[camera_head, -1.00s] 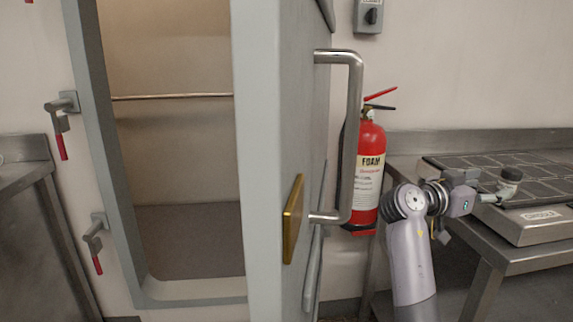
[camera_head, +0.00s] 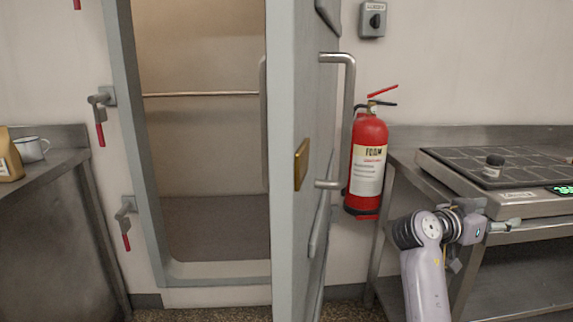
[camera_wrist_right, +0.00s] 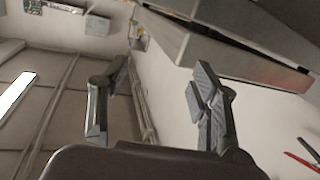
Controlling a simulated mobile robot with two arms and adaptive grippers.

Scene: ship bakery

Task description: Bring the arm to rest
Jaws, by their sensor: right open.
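My right arm comes in at the lower right of the head view. Its gripper (camera_head: 504,226) is in front of the steel bench, close to the front edge of the flat appliance there. In the right wrist view my gripper (camera_wrist_right: 160,82) has its two fingers spread apart with nothing between them. The arm stands to the right of the open grey door (camera_head: 296,220), clear of its handle (camera_head: 349,110). My left gripper is not in view.
A red foam extinguisher (camera_head: 368,165) hangs between door and bench. The open doorway (camera_head: 205,225) is left of the door. A left counter holds a mug (camera_head: 30,149) and a paper bag (camera_head: 9,160).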

